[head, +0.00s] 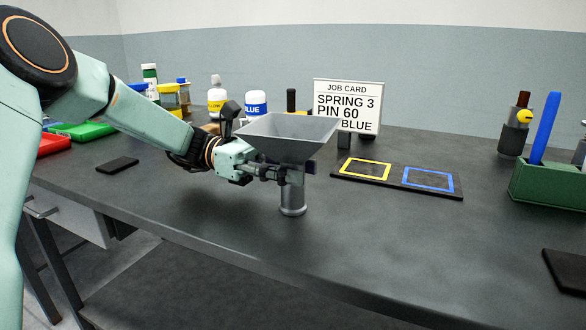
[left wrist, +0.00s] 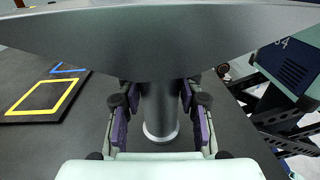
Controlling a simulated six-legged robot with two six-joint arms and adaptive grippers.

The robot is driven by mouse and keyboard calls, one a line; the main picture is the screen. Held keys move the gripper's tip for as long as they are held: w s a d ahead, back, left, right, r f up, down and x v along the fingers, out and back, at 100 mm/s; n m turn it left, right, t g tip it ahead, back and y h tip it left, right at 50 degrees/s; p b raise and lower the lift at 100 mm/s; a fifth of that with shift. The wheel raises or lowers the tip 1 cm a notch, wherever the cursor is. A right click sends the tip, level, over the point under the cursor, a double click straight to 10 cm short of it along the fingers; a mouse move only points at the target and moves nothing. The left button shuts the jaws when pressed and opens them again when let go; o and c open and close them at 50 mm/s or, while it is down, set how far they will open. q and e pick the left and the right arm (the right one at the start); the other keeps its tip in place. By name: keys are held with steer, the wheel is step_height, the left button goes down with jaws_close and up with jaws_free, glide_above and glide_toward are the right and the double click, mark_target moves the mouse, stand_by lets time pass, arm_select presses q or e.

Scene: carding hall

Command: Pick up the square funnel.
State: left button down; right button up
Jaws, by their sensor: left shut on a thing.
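The square funnel (head: 288,137) is grey, with a wide square hopper on top and a round stem below. It is upright near the middle of the table in the head view. My left gripper (head: 284,174) is shut on the funnel's stem, just under the hopper. In the left wrist view the two fingers (left wrist: 160,116) lie on either side of the grey stem, and the hopper (left wrist: 150,45) fills the top. The stem's lower end is at or just above the table; I cannot tell if it touches. My right gripper is not in view.
A black board (head: 397,180) with a yellow and a blue square lies to the right of the funnel. A job card (head: 347,97) stands behind. A green holder (head: 549,184) with a blue stick is at the right. Bottles (head: 217,97) and trays (head: 84,130) stand at the back left. The front middle is clear.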

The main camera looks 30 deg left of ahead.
arm_select(q)
step_height(320, 180, up, 10)
steer(key=p, duration=0.4)
steer(key=shift+p, duration=0.3)
